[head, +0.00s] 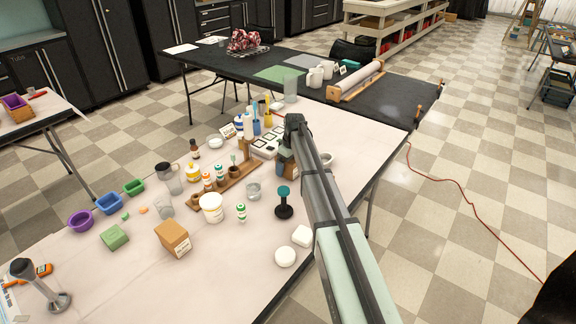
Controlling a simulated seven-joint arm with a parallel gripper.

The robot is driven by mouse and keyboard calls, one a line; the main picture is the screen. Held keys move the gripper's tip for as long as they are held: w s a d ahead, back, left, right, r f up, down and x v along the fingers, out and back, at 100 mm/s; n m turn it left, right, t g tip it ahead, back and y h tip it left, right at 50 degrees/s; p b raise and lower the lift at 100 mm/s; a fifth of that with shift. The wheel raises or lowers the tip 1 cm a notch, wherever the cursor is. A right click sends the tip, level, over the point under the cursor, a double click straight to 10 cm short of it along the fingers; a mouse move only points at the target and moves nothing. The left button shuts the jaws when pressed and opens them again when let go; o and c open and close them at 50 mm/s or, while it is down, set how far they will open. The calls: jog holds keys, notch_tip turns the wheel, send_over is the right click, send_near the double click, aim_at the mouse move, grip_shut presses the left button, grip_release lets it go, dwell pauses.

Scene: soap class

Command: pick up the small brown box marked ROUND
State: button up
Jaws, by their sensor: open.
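A brown box (172,239) stands on the pale table's front half, with a white label low on its right face. The lettering is too small to read. A second small brown and bluish item (284,165) shows beside my arm, partly hidden behind it; I cannot tell whether it is a box. My gripper (287,147) is over the table's right half, at the far end of my arm, open. Its fingers are dark and hard to make out. It is well to the right of and beyond the labelled brown box, and apart from it.
A wooden rack with small bottles (230,182), a white tub (211,208) and a dark stamp with a teal knob (284,203) stand between. A green block (114,237) and coloured bowls (109,204) lie left. White soaps (285,257) sit front right. The table front is fairly clear.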

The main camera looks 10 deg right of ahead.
jog(key=shift+f, duration=0.25)
jog(key=c, duration=1.1)
jog(key=shift+r, duration=0.15)
